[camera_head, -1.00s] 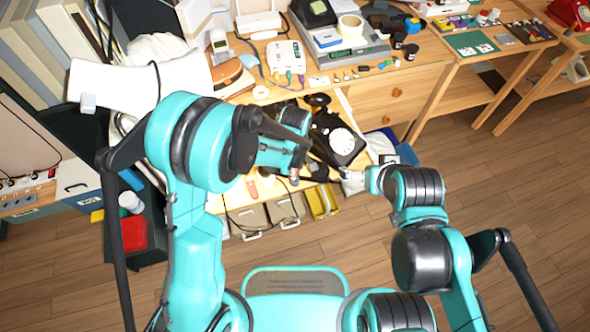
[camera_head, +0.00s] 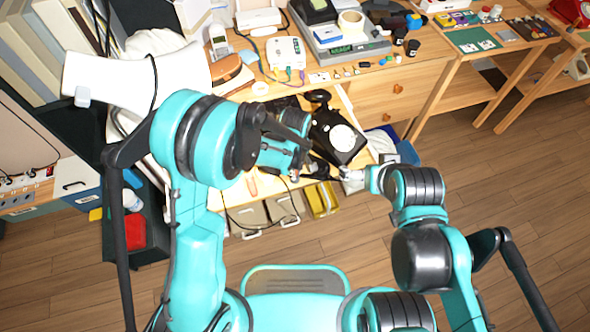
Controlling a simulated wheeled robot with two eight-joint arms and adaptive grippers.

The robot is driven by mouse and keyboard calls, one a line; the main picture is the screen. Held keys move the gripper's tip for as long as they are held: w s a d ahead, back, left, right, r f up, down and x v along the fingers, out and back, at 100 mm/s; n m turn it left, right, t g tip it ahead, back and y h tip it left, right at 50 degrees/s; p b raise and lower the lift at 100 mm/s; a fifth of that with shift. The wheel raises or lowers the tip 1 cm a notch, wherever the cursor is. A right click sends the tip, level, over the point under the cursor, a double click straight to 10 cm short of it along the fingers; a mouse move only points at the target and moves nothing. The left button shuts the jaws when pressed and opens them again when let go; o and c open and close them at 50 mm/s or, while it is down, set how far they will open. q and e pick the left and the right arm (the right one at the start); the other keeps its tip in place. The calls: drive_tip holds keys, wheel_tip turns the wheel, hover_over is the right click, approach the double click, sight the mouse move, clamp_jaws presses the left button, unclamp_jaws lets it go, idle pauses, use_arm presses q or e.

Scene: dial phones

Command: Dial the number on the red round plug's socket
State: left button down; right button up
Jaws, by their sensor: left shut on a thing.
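A black phone with a pale round dial (camera_head: 346,139) sits on a pulled-out wooden surface below the main desk top. A white box (camera_head: 285,54) with several small coloured plugs at its front stands on the desk behind it. Which plug is red and round, and any number by a socket, are too small to read. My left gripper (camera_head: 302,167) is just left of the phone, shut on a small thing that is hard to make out. My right gripper (camera_head: 349,174) is below the phone, near its front edge; its fingers are too small to judge.
A grey device with a tape roll (camera_head: 351,22) is at the back. A tan-brown case (camera_head: 226,73) lies left of the white box. Bins (camera_head: 283,208) stand below the desk. A red phone (camera_head: 574,12) shows far right. Open floor lies at right.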

use_arm(q)
drive_tip(key=shift+f, duration=0.1)
drive_tip(key=c, duration=1.5)
unclamp_jaws()
drive_tip(key=shift+o, duration=0.2)
wheel_tip(320, 180, up, 12)
